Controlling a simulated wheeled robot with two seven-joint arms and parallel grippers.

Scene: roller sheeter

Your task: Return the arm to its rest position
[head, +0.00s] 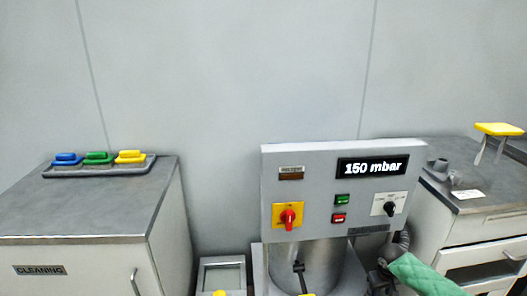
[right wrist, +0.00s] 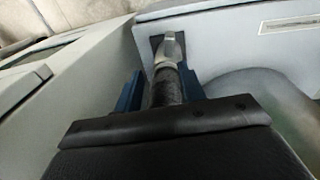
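My right gripper (right wrist: 165,85) shows in the right wrist view, with a dark body and two blue fingers. A dark round bar with a pale metal end (right wrist: 167,68) lies between the fingers, in front of a dark square plate. I cannot tell whether the fingers press on the bar or stand apart from it. In the head view a green quilted piece (head: 425,277) with dark parts at its end shows at the lower right; I cannot tell whether it is part of my arm. My left gripper is in no view.
A machine with a grey control panel (head: 325,190) reading 150 mbar stands in the middle. A cleaning cabinet (head: 75,262) at left carries a tray (head: 75,173) of blue, green and yellow brushes. A drawer cabinet (head: 485,228) and a yellow-topped stand (head: 499,129) are at right.

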